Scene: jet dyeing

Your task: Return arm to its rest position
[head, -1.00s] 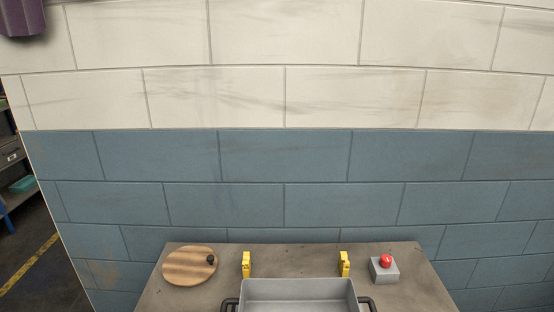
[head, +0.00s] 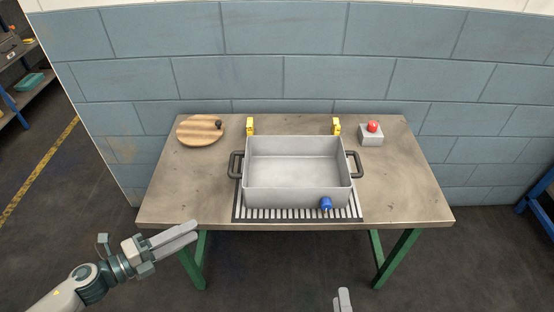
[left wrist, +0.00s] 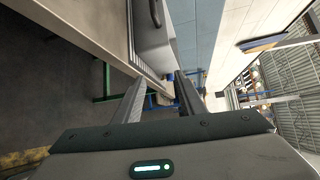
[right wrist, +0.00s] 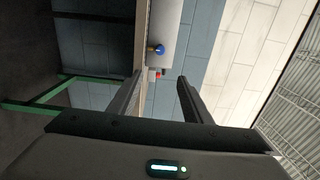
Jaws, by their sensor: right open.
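My left gripper (head: 195,230) is at the lower left in the head view, in front of the table's front-left edge. Its two fingers are apart with nothing between them, and they also show in the left wrist view (left wrist: 160,78). My right gripper (head: 343,292) shows only its fingertips at the bottom edge of the head view. In the right wrist view (right wrist: 159,76) its fingers are spread and empty. Neither gripper touches anything. The rest of my right arm is out of the head view.
The table (head: 420,195) carries a grey basin (head: 295,197) with black side handles and a blue knob (head: 326,203), on a slatted grate (head: 290,214). A blue wall (head: 240,60) stands behind.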

